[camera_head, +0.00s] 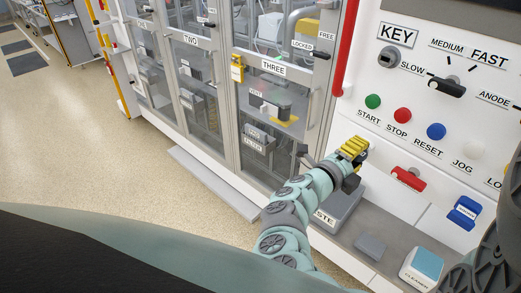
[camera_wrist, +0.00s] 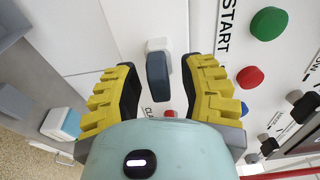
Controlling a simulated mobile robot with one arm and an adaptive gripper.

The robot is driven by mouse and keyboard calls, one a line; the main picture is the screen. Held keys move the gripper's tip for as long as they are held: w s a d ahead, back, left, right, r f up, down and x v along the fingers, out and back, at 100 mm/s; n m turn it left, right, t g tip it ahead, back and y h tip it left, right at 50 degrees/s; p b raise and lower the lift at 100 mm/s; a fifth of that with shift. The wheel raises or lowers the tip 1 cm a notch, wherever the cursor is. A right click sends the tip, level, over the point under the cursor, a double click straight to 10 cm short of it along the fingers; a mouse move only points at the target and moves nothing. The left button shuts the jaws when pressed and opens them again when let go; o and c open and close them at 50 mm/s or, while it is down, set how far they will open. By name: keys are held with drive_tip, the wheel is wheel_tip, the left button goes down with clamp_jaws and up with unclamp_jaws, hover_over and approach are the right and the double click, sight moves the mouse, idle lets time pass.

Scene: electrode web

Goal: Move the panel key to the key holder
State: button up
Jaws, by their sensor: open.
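My gripper (camera_head: 354,150) has yellow ribbed fingers and is in front of the white control panel, just below the START and STOP buttons. In the wrist view my gripper (camera_wrist: 165,72) is open. A dark blue-grey handle (camera_wrist: 157,82) on a white block (camera_wrist: 157,45) shows between and beyond the fingers, apart from both. I cannot tell whether it is the panel key; the gripper hides this spot in the head view. I cannot make out a separate key holder.
Green (camera_head: 373,101), red (camera_head: 402,115) and blue (camera_head: 436,131) buttons lie above the gripper. A grey ledge carries a cleaner box (camera_head: 421,268). Glass cabinet doors (camera_head: 272,105) stand left.

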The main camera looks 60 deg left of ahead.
drive_tip(key=s+d, duration=0.1)
drive_tip(key=s, duration=1.1)
drive_tip(key=shift+d, duration=0.1)
idle(0.5)
